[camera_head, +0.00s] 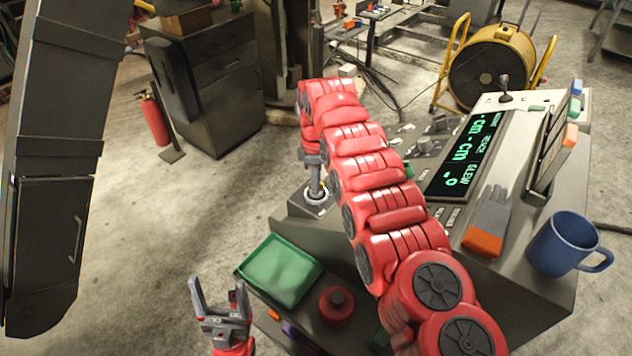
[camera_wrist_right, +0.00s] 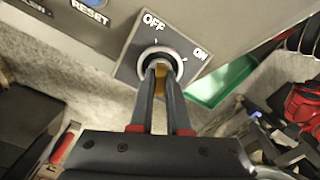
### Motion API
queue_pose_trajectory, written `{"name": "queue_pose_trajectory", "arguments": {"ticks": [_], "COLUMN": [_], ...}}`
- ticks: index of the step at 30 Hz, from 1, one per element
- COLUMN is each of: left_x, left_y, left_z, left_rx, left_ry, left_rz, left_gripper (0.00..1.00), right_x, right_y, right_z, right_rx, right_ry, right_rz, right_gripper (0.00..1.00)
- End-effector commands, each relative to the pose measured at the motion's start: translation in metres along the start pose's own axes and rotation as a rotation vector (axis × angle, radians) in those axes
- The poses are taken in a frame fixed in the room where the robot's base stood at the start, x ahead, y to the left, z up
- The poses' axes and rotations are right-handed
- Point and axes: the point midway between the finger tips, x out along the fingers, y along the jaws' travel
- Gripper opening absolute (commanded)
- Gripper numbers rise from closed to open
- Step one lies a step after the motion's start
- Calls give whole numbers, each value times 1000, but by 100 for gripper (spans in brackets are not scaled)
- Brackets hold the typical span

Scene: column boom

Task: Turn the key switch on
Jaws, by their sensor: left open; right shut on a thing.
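The key switch (camera_head: 298,205) is a grey plate with a round pale collar on the left end of the console. In the right wrist view the key switch plate (camera_wrist_right: 128,72) reads OFF at its upper left and ON at its right. My right gripper (camera_head: 316,186) reaches down to it, and its fingers (camera_wrist_right: 160,72) are shut on the brass key (camera_wrist_right: 159,80) at the collar. The fingers hide much of the key, so I cannot tell exactly which mark it points to. My left gripper (camera_head: 217,288) is open and empty, low in front of the console.
The console carries a green-lit display (camera_head: 467,150), a grey-orange glove (camera_head: 488,222) and a blue mug (camera_head: 566,245). A green tray (camera_head: 280,268) and a red round object (camera_head: 336,304) sit below the switch. A blue RESET button (camera_wrist_right: 92,4) is beside it.

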Motion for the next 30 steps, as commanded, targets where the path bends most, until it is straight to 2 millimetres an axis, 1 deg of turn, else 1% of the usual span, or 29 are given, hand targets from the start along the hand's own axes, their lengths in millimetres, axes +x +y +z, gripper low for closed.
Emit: {"name": "queue_pose_trajectory", "arguments": {"ticks": [30], "left_x": [2], "left_y": [0], "left_z": [0], "left_rx": [0], "left_ry": [0], "left_rz": [0], "left_gripper": [77], "right_x": [1], "right_y": [-1], "right_z": [1], "right_rx": [503], "right_ry": [-3], "right_rz": [-3], "right_gripper": [0]}}
